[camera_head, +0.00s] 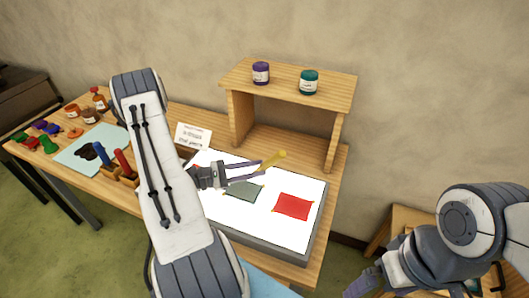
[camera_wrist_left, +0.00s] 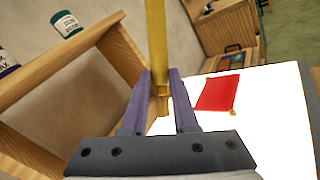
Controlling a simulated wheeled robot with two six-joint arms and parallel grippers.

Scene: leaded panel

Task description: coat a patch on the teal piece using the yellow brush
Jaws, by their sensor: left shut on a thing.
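The yellow brush (camera_head: 273,160) is held between the fingers of my left gripper (camera_head: 258,168), above the white lit panel. In the left wrist view the brush (camera_wrist_left: 157,45) stands between the two purple fingers of the gripper (camera_wrist_left: 159,85). A dull grey-green piece (camera_head: 243,191), likely the teal one, lies on the panel just below the left gripper, partly covered by it. It is not visible in the left wrist view. My right gripper (camera_head: 365,284) is at the lower right, away from the panel; its jaw opening is unclear.
A red piece (camera_head: 293,206) lies right of the grey-green one on the white panel (camera_head: 265,229). A wooden shelf (camera_head: 318,97) behind carries a purple jar (camera_head: 261,73) and a teal jar (camera_head: 309,82). A small card (camera_head: 193,137) stands behind the panel. Tools and jars crowd the left.

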